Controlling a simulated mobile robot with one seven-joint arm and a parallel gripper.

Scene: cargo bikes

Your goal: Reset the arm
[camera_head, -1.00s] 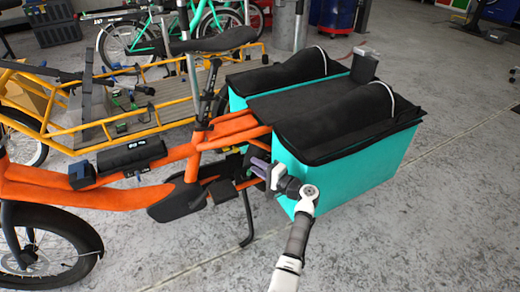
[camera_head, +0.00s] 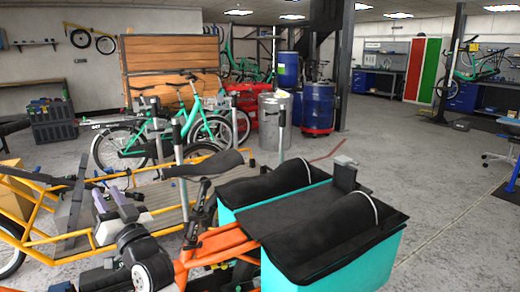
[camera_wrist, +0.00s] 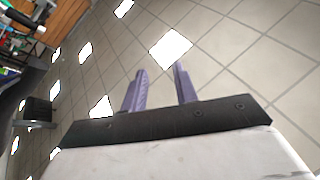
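My gripper (camera_head: 108,198) is raised at the lower left of the head view, in front of the orange cargo bike and the yellow bike frame. In the wrist view my gripper (camera_wrist: 158,82) shows two purple fingers standing apart with nothing between them. It points up towards the tiled ceiling (camera_wrist: 225,45) with its bright light panels. My arm's dark and white links fill the bottom left of the head view and hide part of the orange bike (camera_head: 218,244).
The teal cargo box (camera_head: 360,268) with black covers stands at the lower right, close to my arm. A yellow cargo bike (camera_head: 100,245) is behind my gripper. Green bikes, a blue barrel (camera_head: 318,105) and a metal bin (camera_head: 275,118) stand further back. Open floor lies right.

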